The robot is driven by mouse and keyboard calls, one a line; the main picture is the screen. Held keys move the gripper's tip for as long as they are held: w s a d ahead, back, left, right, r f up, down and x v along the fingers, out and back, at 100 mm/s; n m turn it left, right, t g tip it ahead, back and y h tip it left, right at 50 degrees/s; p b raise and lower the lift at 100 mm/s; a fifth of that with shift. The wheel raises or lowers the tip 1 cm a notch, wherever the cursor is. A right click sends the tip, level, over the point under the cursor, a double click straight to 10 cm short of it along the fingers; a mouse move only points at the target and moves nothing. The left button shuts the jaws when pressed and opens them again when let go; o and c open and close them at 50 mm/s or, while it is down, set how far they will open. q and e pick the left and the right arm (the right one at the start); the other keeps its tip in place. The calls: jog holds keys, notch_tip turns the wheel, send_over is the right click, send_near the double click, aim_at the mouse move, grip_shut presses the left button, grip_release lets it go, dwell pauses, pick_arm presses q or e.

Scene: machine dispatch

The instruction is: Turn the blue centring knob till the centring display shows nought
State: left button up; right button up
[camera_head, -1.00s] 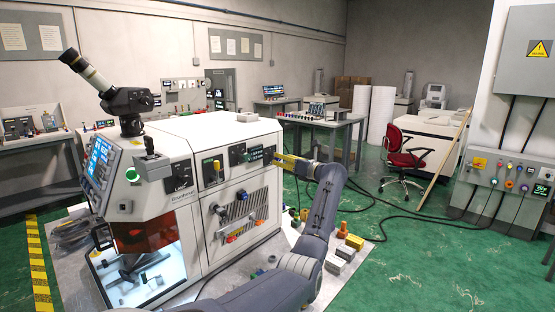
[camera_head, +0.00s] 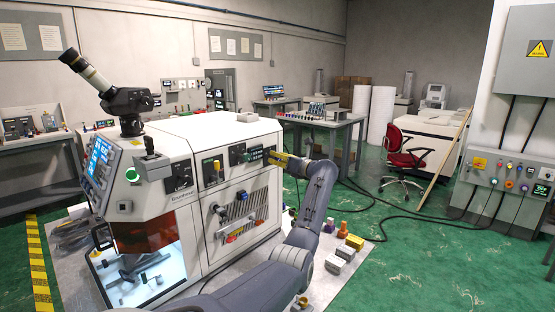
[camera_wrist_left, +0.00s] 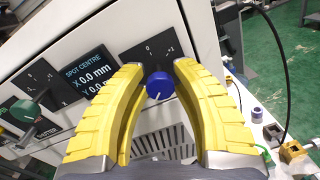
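The blue centring knob (camera_wrist_left: 160,86) sits on a dark scale plate marked -1, 0 and +1. Its white pointer line faces down in the left wrist view. The head view hides the knob behind this gripper. My right gripper is out of view.
The white machine (camera_head: 190,150) carries a green knob (camera_wrist_left: 24,110) left of the display and a row of handles below. Several small coloured blocks (camera_head: 345,240) lie on the grey mat at the right. A red chair (camera_head: 402,158) stands farther back on open green floor.

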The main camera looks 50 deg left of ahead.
pick_arm(q)
grip_shut()
dwell(0.4)
jog(key=o, duration=0.6)
grip_release()
jog(key=shift+c, duration=0.2)
jog(key=d, duration=1.2)
jog(key=shift+w, duration=0.4)
jog(key=shift+a, duration=0.15)
